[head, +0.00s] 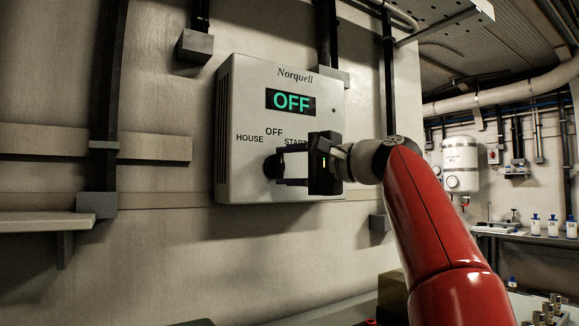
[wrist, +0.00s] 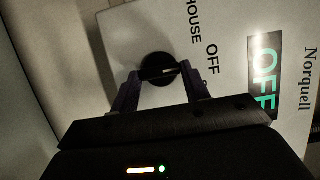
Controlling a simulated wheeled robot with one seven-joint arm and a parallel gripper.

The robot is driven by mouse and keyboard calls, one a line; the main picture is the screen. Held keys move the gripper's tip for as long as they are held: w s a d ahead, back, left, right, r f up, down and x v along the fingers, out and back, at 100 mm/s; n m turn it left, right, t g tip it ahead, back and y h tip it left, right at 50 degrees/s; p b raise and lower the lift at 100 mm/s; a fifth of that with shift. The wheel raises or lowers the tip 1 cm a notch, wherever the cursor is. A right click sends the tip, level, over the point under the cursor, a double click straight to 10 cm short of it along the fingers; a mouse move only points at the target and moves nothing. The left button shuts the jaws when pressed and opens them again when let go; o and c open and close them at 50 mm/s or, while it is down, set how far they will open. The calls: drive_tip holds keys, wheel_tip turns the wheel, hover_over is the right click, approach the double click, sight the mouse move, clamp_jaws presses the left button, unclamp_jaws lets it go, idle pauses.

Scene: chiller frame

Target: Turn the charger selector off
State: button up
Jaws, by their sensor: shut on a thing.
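The charger box (head: 225,130) is a pale wall-mounted cabinet marked Norquell. Its display (head: 291,102) reads OFF in green. The labels HOUSE, OFF and START stand below the display. The charger selector (head: 271,167) is a round dark knob at the box's lower left; it also shows in the wrist view (wrist: 154,61). A pale mark on the knob points roughly toward the OFF label in the wrist view. My gripper (head: 277,167) is shut on the knob, with a finger on each side. The fingers hide part of the knob, and my gripper covers the end of START.
Dark conduits with grey junction boxes (head: 195,46) run down the wall around the charger. A shelf (head: 45,222) juts out at the left. A white tank (head: 461,163) and a bench with bottles (head: 535,224) stand far right. The wall below the charger is clear.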

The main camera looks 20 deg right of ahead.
drive_tip(key=o, duration=1)
drive_tip(key=b+v, duration=0.1)
drive_tip(key=v, duration=0.7)
